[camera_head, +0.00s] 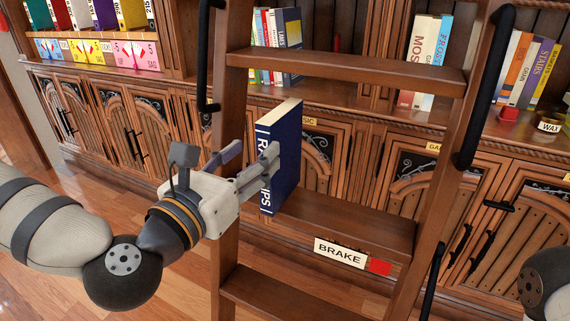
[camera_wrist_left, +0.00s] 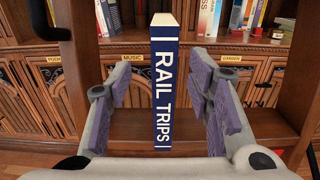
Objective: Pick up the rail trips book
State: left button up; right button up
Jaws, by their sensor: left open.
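The rail trips book (camera_head: 286,150) is dark blue with white spine lettering. It stands upright on a wooden ladder step (camera_head: 355,226), spine toward my left gripper. My left gripper (camera_head: 256,155) is open, with one finger to each side of the spine. In the left wrist view the book (camera_wrist_left: 164,95) stands between the two purple-padded fingers (camera_wrist_left: 163,82), with a visible gap on both sides. The near finger hides a little of the book in the head view. My right gripper is out of view.
The ladder's rails (camera_head: 229,150) rise on both sides of the step, with black handles (camera_head: 484,85) on them. A BRAKE sign (camera_head: 340,253) with a red block sits on the step's front. Bookcases with other books (camera_head: 528,70) stand behind. The step right of the book is bare.

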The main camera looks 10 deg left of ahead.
aim_at(281, 133)
pick_arm(q)
jog(key=x, duration=0.7)
jog(key=f+x, duration=0.1)
jog(key=x, duration=0.2)
jog(key=shift+w+d+p, duration=0.1)
jog(key=shift+d+p, duration=0.2)
jog(key=shift+p, duration=0.05)
jog(key=shift+r, duration=0.15)
grip_shut()
